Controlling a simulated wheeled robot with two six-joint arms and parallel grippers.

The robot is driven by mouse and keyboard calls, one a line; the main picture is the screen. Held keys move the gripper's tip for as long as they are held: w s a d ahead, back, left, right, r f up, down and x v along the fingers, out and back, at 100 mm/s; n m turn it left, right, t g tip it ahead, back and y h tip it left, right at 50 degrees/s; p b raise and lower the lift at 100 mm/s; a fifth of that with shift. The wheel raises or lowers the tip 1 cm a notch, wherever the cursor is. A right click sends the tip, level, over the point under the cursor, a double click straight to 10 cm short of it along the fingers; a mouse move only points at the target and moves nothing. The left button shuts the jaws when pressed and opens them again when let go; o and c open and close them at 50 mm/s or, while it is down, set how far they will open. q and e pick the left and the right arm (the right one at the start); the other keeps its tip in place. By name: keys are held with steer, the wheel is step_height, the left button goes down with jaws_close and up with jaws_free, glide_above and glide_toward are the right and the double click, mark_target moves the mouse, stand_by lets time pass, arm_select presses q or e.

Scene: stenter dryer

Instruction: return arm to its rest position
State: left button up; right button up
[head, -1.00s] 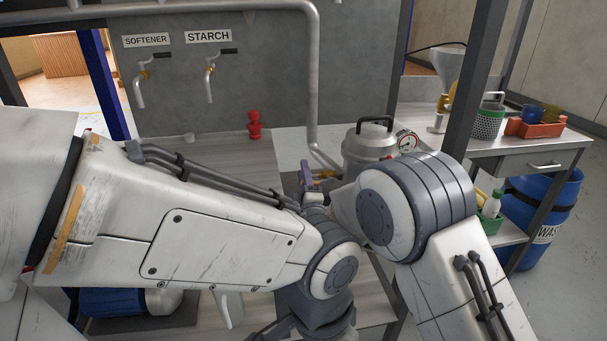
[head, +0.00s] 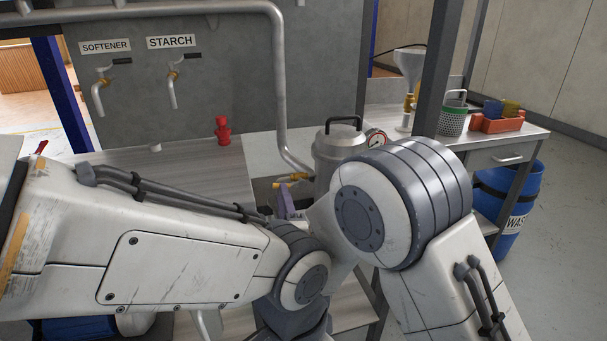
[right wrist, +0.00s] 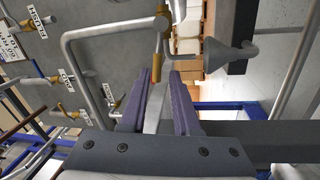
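My right arm rises from the lower right to a large grey-banded joint in the head view, which hides much of the rest of that arm. A purple finger of my right gripper (head: 286,203) shows in a small gap between my arm links, in front of the metal canister (head: 338,145). In the right wrist view, my right gripper (right wrist: 159,76) has its two purple fingers apart with a gap between them. No held object is clear; a pale shape shows in the gap. My left arm crosses the lower left of the head view; its gripper is out of view.
A red fitting (head: 222,130) stands on the grey worktop (head: 190,165). The canister has a gauge (head: 376,138), near a vertical pipe (head: 280,90). A dark post (head: 434,75), a side table (head: 520,142) and a blue waste barrel (head: 510,225) are at right. Floor beyond is clear.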

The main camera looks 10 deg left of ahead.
steer(key=d+f+m+g+h, duration=0.3)
steer(key=d+f+m, duration=0.15)
steer(key=d, duration=0.45)
steer(key=d+f+m+g+h, duration=0.25)
steer(key=d+m+g, duration=0.2)
steer(key=d, duration=0.45)
steer(key=s+d+f+m+g+h, duration=0.4)
steer(key=s+d+m+g, duration=0.55)
steer(key=s+d, duration=0.8)
steer(key=s+a+r+n+g+y, duration=0.1)
steer(key=s+a+r+n, duration=0.2)
steer(key=s+a, duration=0.4)
steer(key=s+a+r+n+y, duration=0.1)
steer(key=s+a+r+n, duration=0.15)
steer(key=s+a, duration=0.55)
step_height(320, 180, up, 22)
steer(key=p, duration=2.2)
steer(key=shift+w+d+p, duration=0.2)
steer(key=shift+w+p, duration=0.15)
steer(key=shift+w, duration=0.05)
steer(key=shift+a, duration=0.1)
